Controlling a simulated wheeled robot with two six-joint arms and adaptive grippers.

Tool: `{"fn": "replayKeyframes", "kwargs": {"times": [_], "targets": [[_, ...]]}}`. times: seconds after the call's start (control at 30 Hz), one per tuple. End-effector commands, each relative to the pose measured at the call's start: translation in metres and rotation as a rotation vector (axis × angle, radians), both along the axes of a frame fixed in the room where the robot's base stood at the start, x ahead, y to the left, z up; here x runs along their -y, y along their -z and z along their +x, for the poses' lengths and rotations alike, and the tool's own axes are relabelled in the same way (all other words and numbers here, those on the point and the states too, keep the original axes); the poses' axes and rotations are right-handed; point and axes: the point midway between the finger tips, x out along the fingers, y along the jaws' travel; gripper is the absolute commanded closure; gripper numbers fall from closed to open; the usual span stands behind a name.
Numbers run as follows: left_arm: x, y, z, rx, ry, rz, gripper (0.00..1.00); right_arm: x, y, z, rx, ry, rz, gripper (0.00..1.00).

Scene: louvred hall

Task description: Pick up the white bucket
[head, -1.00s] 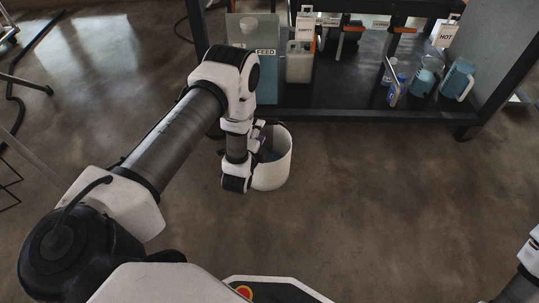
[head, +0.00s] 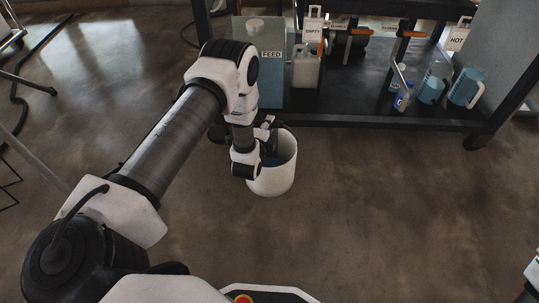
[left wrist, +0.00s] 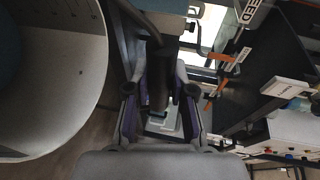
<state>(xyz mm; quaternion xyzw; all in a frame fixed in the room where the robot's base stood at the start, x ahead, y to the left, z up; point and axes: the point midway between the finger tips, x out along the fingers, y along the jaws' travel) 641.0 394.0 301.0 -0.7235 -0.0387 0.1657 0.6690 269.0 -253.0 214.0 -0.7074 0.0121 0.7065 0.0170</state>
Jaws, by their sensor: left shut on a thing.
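The white bucket (head: 282,177) stands upright in the head view, just in front of the dark shelf cart; whether its base touches the floor I cannot tell. Something blue shows inside it. My left gripper (head: 266,130) is at the bucket's upper left rim, partly hidden by my wrist. In the left wrist view the bucket (left wrist: 62,110) fills the left side, and the gripper's fingers (left wrist: 160,98) are shut on a dark part beside it, which looks like the bucket's handle.
The cart's lower shelf (head: 350,105) holds a blue FEED container (head: 271,85), a white jug (head: 306,70) and several blue-and-white vessels at the right. A cart caster (head: 474,142) stands at the right. The floor (head: 390,200) in front is clear.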

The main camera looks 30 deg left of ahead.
Motion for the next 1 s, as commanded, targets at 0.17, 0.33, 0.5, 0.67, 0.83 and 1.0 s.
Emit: {"fn": "replayKeyframes", "kwargs": {"times": [0.17, 0.33, 0.5, 0.67, 0.83, 1.0], "targets": [[0.0, -0.002, 0.0, 0.0, 0.0, 0.0, 1.0, 0.0, -0.001, 0.0, 0.0, 0.0, 0.0, 0.13], [0.0, -0.012, 0.0, 0.001, 0.0, 0.0, 1.0, 0.0, -0.01, 0.0, -0.001, -0.001, 0.0, 0.13], [0.0, -0.026, 0.0, 0.001, 0.0, 0.0, 1.0, 0.0, -0.02, -0.001, -0.002, -0.002, 0.0, 0.13], [0.0, -0.037, 0.0, 0.002, 0.0, 0.0, 1.0, 0.0, -0.028, -0.001, -0.002, -0.002, 0.0, 0.13], [0.003, -0.037, -0.011, -0.002, 0.0, -0.001, 1.0, 0.0, -0.033, -0.001, -0.002, -0.002, 0.0, 0.13], [0.008, -0.04, -0.026, -0.002, 0.0, -0.001, 1.0, 0.0, -0.042, -0.001, -0.002, -0.002, 0.0, 0.13]]}}
